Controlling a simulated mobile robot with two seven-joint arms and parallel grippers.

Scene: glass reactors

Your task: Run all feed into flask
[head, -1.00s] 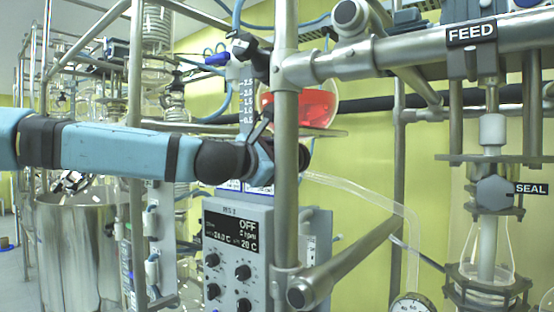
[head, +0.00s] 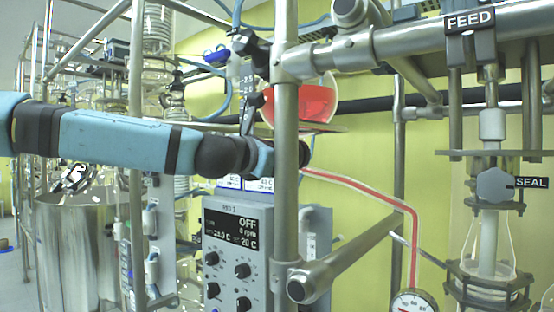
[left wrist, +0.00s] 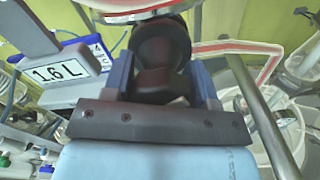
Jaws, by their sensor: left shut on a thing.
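A rounded glass vessel (head: 318,105) of red liquid sits behind the steel post, above my left gripper. A thin tube (head: 372,190) filled with red runs from near the gripper to the right and down past a round gauge. A red-lined tube (left wrist: 240,47) also shows in the left wrist view. My left gripper (head: 268,157), partly hidden by the post, is below the vessel. In the left wrist view its blue fingers (left wrist: 162,78) are closed around a dark round knob (left wrist: 160,45). A FEED sign (head: 470,21) hangs at upper right. The tube's far end is out of view.
A steel post (head: 285,200) and crossbar (head: 345,262) stand close to my left arm. A control box (head: 238,255) reading OFF is below it. A gauge (head: 413,303) sits at the bottom. A 1.6 L label (left wrist: 62,73) shows in the left wrist view.

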